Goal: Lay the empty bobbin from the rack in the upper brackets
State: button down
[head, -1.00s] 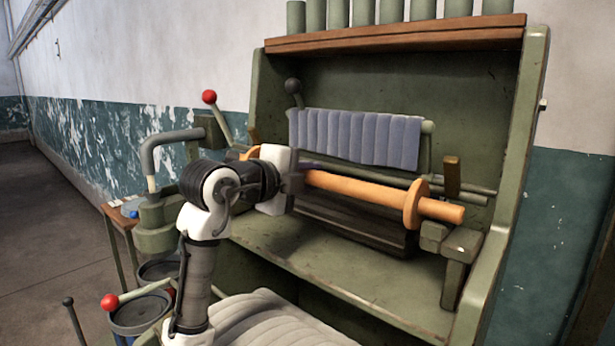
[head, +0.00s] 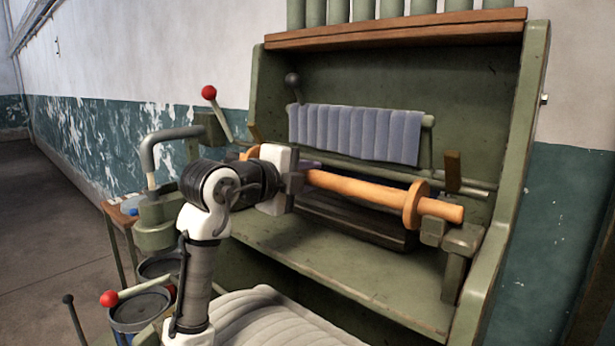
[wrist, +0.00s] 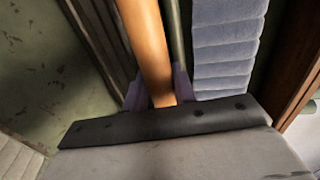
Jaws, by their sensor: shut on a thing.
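The empty bobbin is a long orange-brown roller (head: 360,191) with a round flange near its right end. It lies nearly level across the green machine frame. My gripper (head: 302,174) is shut around its shaft, left of the middle. The wrist view shows the bobbin shaft (wrist: 150,50) running between the purple fingers. The right bracket (head: 462,242) is a green block on a post by the bobbin's right end; I cannot tell whether the end touches it. The left end is mostly hidden behind my gripper, with a bit of orange (head: 250,153) showing beyond.
A grey-blue ribbed cloth (head: 355,135) hangs over a bar behind the bobbin. A wooden shelf (head: 395,36) with green cylinders is above. Red-knobbed levers (head: 209,92) stand at left. The green shelf below (head: 330,272) has bare room.

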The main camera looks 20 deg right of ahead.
jog(key=shift+f, duration=0.15)
jog(key=c, duration=1.1)
grip_release()
jog(key=shift+o, duration=0.2)
jog(key=b+v, duration=0.3)
jog(key=v, duration=1.1)
